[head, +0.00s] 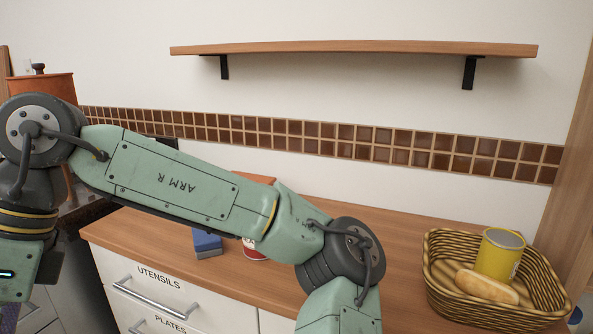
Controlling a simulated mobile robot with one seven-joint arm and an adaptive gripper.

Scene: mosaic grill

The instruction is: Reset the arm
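My green arm (170,180) stretches across the head view from the left edge to the lower middle, over the wooden counter (390,237). It bends at a dark joint and its lower link leaves the frame at the bottom. My gripper is not in view, so I cannot see whether it holds anything.
A wicker basket (447,292) at the right holds a yellow can (499,257) and a bun (487,286). A blue object (207,243) and a red-and-white can (254,250) stand partly behind my arm. A shelf (350,47) hangs above. Drawers (190,287) are below.

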